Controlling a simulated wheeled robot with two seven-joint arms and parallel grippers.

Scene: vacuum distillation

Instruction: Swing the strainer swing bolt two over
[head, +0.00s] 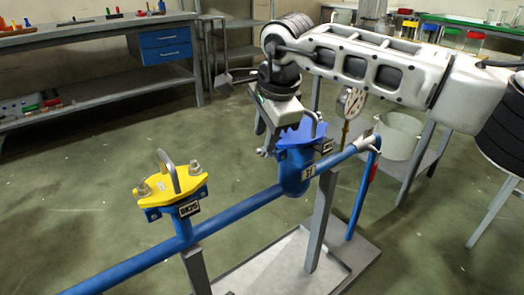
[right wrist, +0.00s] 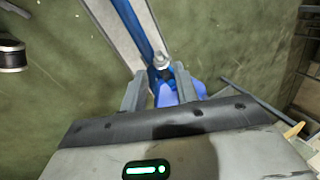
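The blue strainer (head: 294,170) stands on the blue pipe, with a grey handle on its blue lid (head: 302,133). My right gripper (head: 267,143) points down at the left side of this lid and hides part of it. In the right wrist view, the gripper's two fingers (right wrist: 159,84) are apart. A silver swing bolt nut (right wrist: 161,61) shows between and just past their tips, with a gap to each finger. The blue strainer body also shows there (right wrist: 168,95). I cannot tell whether a finger touches the bolt. My left gripper is not in view.
A yellow-lidded strainer (head: 172,187) with a handle and two bolts stands on the pipe (head: 130,268) to the left. A pressure gauge (head: 351,102) and a pale bucket (head: 400,135) are behind the blue strainer. A workbench (head: 85,36) stands at the back left, with clear floor before it.

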